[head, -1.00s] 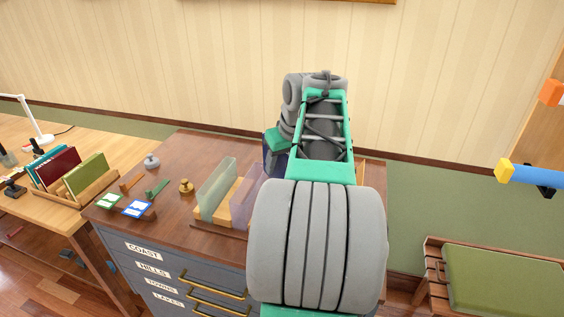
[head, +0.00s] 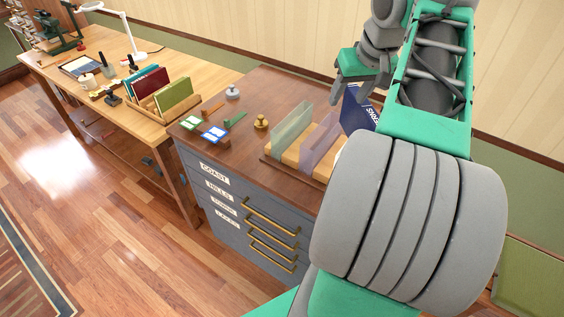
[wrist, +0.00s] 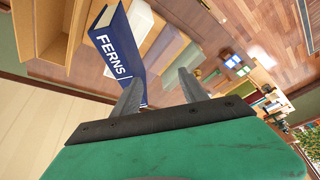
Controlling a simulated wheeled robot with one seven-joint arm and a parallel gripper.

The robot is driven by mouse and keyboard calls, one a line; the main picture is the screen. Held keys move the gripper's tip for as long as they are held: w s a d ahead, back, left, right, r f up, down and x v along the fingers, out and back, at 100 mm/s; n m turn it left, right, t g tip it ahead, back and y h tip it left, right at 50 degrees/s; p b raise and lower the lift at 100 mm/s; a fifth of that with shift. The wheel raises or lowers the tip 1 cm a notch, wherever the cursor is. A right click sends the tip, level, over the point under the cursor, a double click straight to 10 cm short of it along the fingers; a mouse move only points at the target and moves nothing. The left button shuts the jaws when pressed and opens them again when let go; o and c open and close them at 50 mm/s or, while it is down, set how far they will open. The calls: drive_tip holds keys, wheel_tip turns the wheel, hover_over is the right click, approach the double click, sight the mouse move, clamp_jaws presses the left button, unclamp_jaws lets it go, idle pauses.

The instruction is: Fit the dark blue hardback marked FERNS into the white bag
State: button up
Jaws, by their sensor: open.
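The dark blue hardback marked FERNS (head: 355,110) stands upright in a wooden rack on the grey cabinet, partly hidden behind my arm in the head view. In the wrist view the book (wrist: 112,38) shows its white lettering on the spine. My gripper (head: 338,92) is beside and above the book in the head view. In the wrist view its two fingers (wrist: 160,82) are apart and empty; the left one overlaps the book's near end, and I cannot tell whether they touch. I cannot make out the white bag in either view.
The rack's translucent green panel (head: 292,130) and purple panel (head: 320,143) stand left of the book. A brass weight (head: 261,122), cards (head: 213,134) and small tools lie on the cabinet top. A desk (head: 195,80) with a book holder stands left. Open floor (head: 90,210) lies in front.

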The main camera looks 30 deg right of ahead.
drive_tip(key=w+a+f+n+y, duration=0.1)
drive_tip(key=a+f, duration=0.2)
drive_tip(key=a, duration=0.4)
drive_tip(key=w+a+f, duration=0.2)
drive_tip(key=a, duration=0.5)
drive_tip(key=s+a+f+n, duration=0.2)
drive_tip(key=s+a+f, duration=0.6)
drive_tip(key=a+f, duration=0.3)
drive_tip(key=shift+a+f+g, duration=0.2)
drive_tip(key=shift+a+g, duration=0.2)
drive_tip(key=shift+a, duration=0.5)
